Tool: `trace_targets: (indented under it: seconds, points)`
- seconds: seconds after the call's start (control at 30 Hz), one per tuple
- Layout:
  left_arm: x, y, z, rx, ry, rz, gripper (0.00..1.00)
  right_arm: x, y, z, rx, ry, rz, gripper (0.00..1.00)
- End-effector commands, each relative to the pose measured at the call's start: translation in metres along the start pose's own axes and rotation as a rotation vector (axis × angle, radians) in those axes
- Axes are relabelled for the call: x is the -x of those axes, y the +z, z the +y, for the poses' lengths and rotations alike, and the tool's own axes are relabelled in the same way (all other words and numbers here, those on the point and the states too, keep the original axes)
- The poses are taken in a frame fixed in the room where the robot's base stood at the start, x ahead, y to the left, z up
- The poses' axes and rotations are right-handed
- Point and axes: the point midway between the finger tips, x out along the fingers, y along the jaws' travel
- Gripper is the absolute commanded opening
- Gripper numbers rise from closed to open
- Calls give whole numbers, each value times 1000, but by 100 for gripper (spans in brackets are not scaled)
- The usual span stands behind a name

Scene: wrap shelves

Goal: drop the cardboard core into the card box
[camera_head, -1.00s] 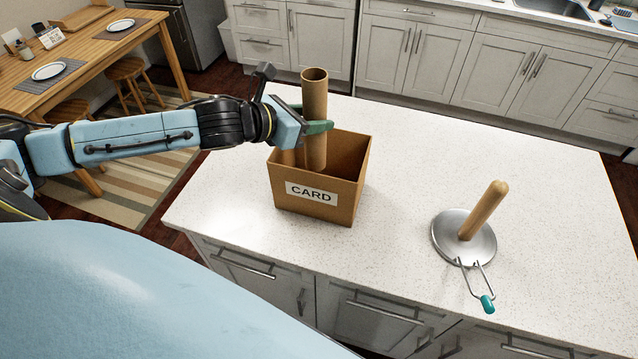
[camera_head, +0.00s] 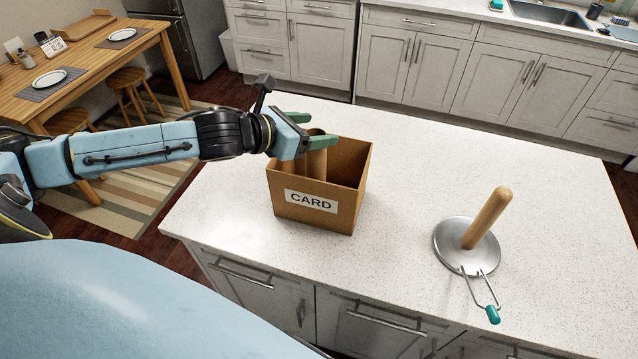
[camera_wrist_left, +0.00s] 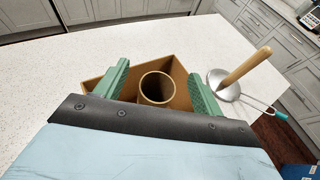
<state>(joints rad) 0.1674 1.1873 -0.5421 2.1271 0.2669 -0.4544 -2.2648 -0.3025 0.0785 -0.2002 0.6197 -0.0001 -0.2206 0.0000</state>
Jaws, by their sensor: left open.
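The cardboard core (camera_head: 317,165) is a brown tube standing inside the card box (camera_head: 312,216), toward its left side. In the left wrist view the open top of the core (camera_wrist_left: 157,87) shows inside the box, between the green fingers. The box is brown, open at the top and labelled CARD. My left gripper (camera_head: 313,130) is open just above the box, its fingers spread apart on either side of the core's top. The core's lower end is hidden by the box wall. My right gripper is not in view.
A metal holder (camera_head: 455,257) with an upright wooden post (camera_head: 487,217) and a teal-tipped wire arm stands on the white countertop (camera_head: 400,160) to the right of the box. The counter between them is clear. A wooden table stands at the back left.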

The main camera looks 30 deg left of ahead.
Motion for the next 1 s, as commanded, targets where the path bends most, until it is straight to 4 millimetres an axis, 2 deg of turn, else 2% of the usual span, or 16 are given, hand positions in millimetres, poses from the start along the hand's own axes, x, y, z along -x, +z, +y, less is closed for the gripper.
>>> trace_targets:
  seconds: [0.57,1.0]
  points:
    - [51,-3,0,-4,-1,6,68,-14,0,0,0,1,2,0]
    - [74,1,1,1,4,4,68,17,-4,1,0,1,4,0]
